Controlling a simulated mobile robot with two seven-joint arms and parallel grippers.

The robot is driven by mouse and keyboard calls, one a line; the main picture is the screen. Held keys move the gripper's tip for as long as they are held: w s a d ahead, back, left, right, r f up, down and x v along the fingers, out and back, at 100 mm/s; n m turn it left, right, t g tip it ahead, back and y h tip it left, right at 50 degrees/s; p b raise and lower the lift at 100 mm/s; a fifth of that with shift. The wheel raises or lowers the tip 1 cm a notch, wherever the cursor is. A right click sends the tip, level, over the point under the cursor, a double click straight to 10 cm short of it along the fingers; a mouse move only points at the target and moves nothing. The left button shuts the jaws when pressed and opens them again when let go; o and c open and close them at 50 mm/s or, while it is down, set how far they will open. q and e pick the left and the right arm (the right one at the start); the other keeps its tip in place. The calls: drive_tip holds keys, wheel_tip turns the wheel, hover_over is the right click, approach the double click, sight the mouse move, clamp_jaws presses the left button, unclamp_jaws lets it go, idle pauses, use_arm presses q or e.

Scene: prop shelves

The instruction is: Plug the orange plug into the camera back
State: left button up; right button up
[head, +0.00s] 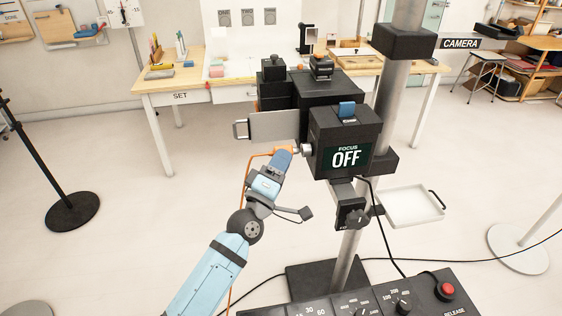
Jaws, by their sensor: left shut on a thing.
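The black camera (340,118) stands on a grey column, with a screen (346,156) reading "FOCUS OFF" on the side facing me. A round silver fitting (305,149) sticks out at the left of this box. My left gripper (286,156) is right beside that fitting, shut on the orange plug, which the fingers mostly hide. An orange cable (246,183) loops up from below to the gripper. I cannot tell whether the plug touches the fitting or sits in it. My right gripper is out of view.
A grey plate (272,126) juts left from the camera, just above my gripper. A white tray (410,207) hangs right of the column. A control panel with a red button (445,290) is in front. A black stand (72,210) is at left; open floor lies between.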

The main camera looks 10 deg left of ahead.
use_arm(q)
drive_tip(key=shift+w+d+p, duration=0.15)
drive_tip(key=shift+w+d, duration=0.1)
drive_tip(key=shift+d, duration=0.3)
drive_tip(key=shift+w+d+p, duration=0.15)
drive_tip(key=shift+w+d, duration=0.05)
drive_tip(key=shift+d, duration=0.3)
idle(3.4)
drive_tip(key=o, duration=1.1)
drive_tip(key=shift+d, duration=0.15)
drive_tip(key=shift+b+v, duration=1.4)
drive_tip(key=shift+v, duration=5.45)
drive_tip(key=shift+s+f, duration=0.1)
